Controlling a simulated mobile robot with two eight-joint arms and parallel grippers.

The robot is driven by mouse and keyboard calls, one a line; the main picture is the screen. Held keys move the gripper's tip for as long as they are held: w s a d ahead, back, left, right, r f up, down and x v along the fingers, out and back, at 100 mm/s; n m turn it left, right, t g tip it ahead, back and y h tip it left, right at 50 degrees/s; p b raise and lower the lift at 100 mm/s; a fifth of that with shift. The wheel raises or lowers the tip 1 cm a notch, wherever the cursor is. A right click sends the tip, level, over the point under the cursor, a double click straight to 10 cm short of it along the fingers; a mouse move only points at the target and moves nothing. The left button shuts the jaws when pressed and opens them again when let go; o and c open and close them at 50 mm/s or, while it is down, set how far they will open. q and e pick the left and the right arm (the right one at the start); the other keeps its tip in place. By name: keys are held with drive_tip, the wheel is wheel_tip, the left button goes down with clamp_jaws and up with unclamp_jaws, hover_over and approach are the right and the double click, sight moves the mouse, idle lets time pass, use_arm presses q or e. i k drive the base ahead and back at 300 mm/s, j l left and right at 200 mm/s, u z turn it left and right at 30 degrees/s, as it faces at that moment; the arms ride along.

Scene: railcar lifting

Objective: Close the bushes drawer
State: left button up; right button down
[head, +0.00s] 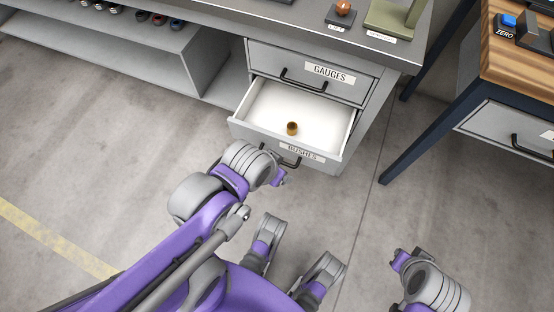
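The bushes drawer (241,127) is pulled open below the shut gauges drawer (347,88) in a grey cabinet. Its white inside holds one small brown bush (292,128). The label (302,152) and dark handle (291,161) on its front are partly seen from above. My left gripper (280,178) is just in front of the drawer front, close to the left end of the handle. My own wrist hides most of its fingers, so I cannot tell whether they touch the handle. My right gripper (398,260) is low at the right, away from the drawer, its fingers barely visible.
The grey worktop (232,28) above carries a small stand with an orange-brown ball (343,8) and a green device (392,16). A wooden-topped table (515,67) with dark legs stands at the right. Open shelves (150,55) are at the left. The floor before the cabinet is clear.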

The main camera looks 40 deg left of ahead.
sight(262, 118)
drive_tip(key=j+u, duration=0.15)
drive_tip(key=u, duration=0.35)
drive_tip(key=j+u, duration=0.15)
drive_tip(key=u, duration=0.3)
drive_tip(key=i, duration=0.05)
